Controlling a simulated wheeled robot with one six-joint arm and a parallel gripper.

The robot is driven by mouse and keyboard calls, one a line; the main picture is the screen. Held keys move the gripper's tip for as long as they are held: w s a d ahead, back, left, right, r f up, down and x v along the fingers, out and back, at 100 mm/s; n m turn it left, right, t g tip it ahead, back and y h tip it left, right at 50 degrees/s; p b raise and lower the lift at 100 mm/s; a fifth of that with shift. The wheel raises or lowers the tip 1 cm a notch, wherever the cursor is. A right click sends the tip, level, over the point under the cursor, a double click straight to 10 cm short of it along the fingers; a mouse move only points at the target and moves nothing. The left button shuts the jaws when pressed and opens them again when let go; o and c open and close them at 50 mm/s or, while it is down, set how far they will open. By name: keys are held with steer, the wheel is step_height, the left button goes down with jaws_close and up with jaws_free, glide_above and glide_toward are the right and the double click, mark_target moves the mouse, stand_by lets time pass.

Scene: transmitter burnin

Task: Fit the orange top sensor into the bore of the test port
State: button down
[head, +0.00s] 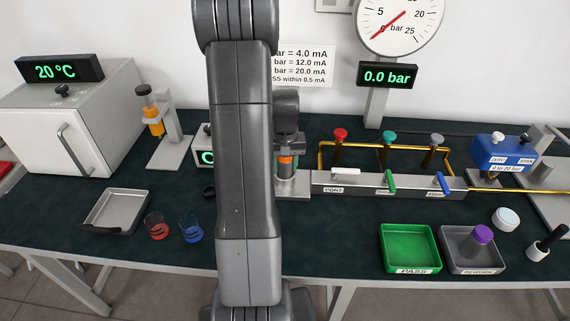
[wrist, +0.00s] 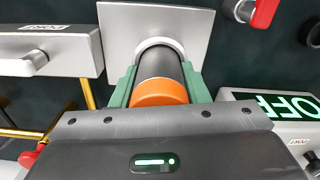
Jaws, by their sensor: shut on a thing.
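The orange top sensor (wrist: 158,94), a dark cylinder with an orange band, is between the two green fingers of my gripper (wrist: 160,78), which is shut on it. In the wrist view its dark far end meets a pale ring of the test port (wrist: 116,22) on a grey plate. I cannot tell how deep it sits in the bore, as the sensor hides it. My arm hides the left side there.
A valve manifold (head: 388,184) with coloured handles stands close on the right. A display box (wrist: 270,98) reading OFF is close beside the gripper. A green PASS tray (head: 409,248) lies at front right.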

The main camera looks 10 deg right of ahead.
steer(key=shift+f, duration=0.35)
steer(key=c, duration=0.7)
jaws_free()
step_height(320, 180, up, 14)
steer(key=shift+f+b, duration=0.1)
steer(key=shift+b, duration=0.3)
step_height(320, 180, down, 14)
steer(key=shift+r+p, duration=0.1)
steer(key=shift+p, duration=0.2)
steer(key=shift+r, duration=0.4)
steer(key=shift+f, duration=0.15)
